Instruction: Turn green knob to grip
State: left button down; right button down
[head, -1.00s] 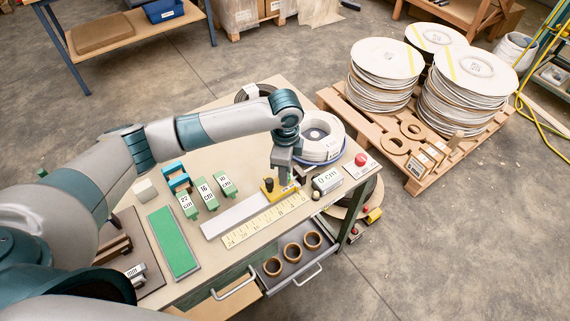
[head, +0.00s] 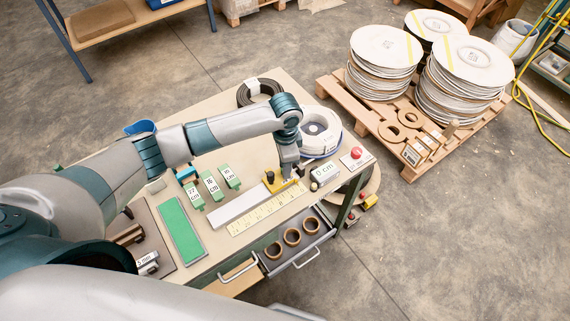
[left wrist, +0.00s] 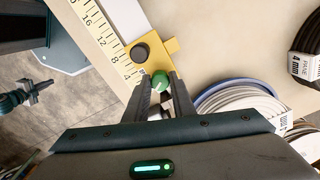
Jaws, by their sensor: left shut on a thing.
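The green knob (left wrist: 160,80) shows in the left wrist view, between the fingertips of my left gripper (left wrist: 162,86). The gripper is shut on it. The knob sits beside a yellow block (left wrist: 152,50) with a black knob (left wrist: 140,53), at the end of a pale rail with a yellow scale (head: 262,212). In the head view my left gripper (head: 288,172) comes down from above at the right end of the rail, and it hides the green knob. My right gripper is not in either view.
On the bench are a green strip (head: 180,231), several green labelled blocks (head: 212,186), a "0 cm" display (head: 324,173) and a red button (head: 356,153). Coils (head: 322,128) stand close behind the gripper. An open drawer (head: 315,235) holds three rings.

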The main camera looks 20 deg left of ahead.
pick_arm(q)
jog(key=shift+r, duration=0.1)
jog(key=c, duration=1.5)
grip_release()
jog(key=shift+r, duration=0.1)
jog(key=shift+w+r+b, duration=0.1)
jog(key=shift+r+b, duration=0.2)
jog(key=shift+r, duration=0.4)
notch_tip(320, 180, up, 16)
jog(key=b, duration=0.3)
jog(key=shift+f+b, duration=0.1)
jog(key=shift+b, duration=0.25)
